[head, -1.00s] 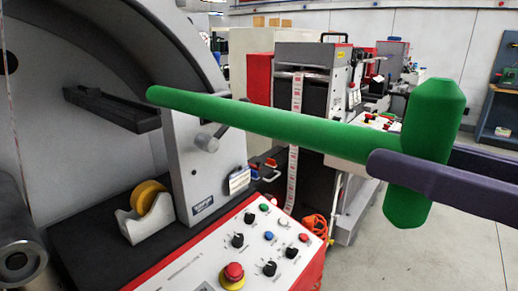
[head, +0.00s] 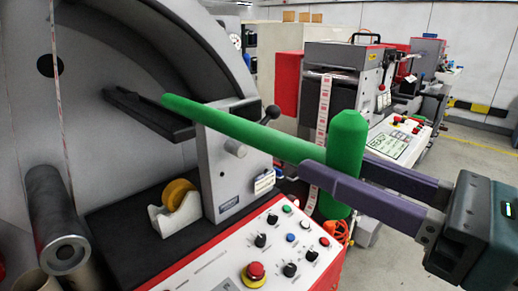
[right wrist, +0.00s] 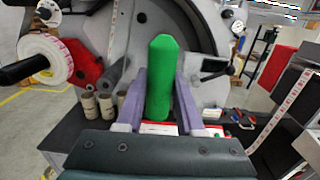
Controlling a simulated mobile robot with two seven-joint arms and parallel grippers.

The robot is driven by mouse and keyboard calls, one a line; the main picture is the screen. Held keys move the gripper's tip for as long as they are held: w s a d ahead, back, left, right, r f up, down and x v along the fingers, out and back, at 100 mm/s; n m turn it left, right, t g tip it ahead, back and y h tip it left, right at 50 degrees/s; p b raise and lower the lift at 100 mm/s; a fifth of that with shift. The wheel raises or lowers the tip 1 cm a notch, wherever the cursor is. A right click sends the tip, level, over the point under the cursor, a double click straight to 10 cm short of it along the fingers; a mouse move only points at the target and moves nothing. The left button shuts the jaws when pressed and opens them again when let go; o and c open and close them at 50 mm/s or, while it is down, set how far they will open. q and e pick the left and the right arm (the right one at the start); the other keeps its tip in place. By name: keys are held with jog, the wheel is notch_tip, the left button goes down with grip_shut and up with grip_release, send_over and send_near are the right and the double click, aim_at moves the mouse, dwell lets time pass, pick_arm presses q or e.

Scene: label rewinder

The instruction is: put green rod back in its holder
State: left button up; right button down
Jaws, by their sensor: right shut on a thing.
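The green rod (head: 240,131) is a long bar with a thick crosswise handle (head: 345,150). My right gripper (head: 335,166) is shut on the handle, one purple finger on each side. The bar points left, and its tip overlaps the dark bracket (head: 150,114) on the grey machine in the head view. I cannot tell whether they touch or whether this bracket is the holder. In the right wrist view the green handle (right wrist: 160,85) stands upright between the fingers, and the bar is hidden behind it. My left gripper is not in view.
The machine's control panel (head: 240,255), with knobs and a red button, lies below the rod. A tape dispenser (head: 177,207) and a dark roller (head: 58,215) stand at the left. A black-knobbed lever (head: 270,113) is close behind the bar. Another machine (head: 335,75) stands behind.

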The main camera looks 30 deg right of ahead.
aim_at(285, 139)
jog(key=shift+p+x, duration=0.7)
jog(key=shift+x, duration=1.05)
jog(key=shift+p+x, duration=0.4)
jog(key=shift+x, duration=0.95)
jog(key=shift+p+x, duration=0.3)
jog(key=shift+x, duration=1.35)
jog(key=shift+f+x, duration=0.15)
jog(key=shift+x, duration=1.1)
jog(key=shift+f+x, duration=0.15)
jog(key=shift+x, duration=1.1)
jog(key=shift+w+d, duration=0.1)
jog(key=shift+d, duration=0.1)
jog(key=shift+w+a+f, duration=0.1)
jog(key=shift+w+f, duration=0.05)
jog(key=shift+w, duration=0.1)
jog(key=shift+f, duration=0.1)
jog(key=shift+f+b, duration=0.5)
jog(key=shift+b, duration=0.15)
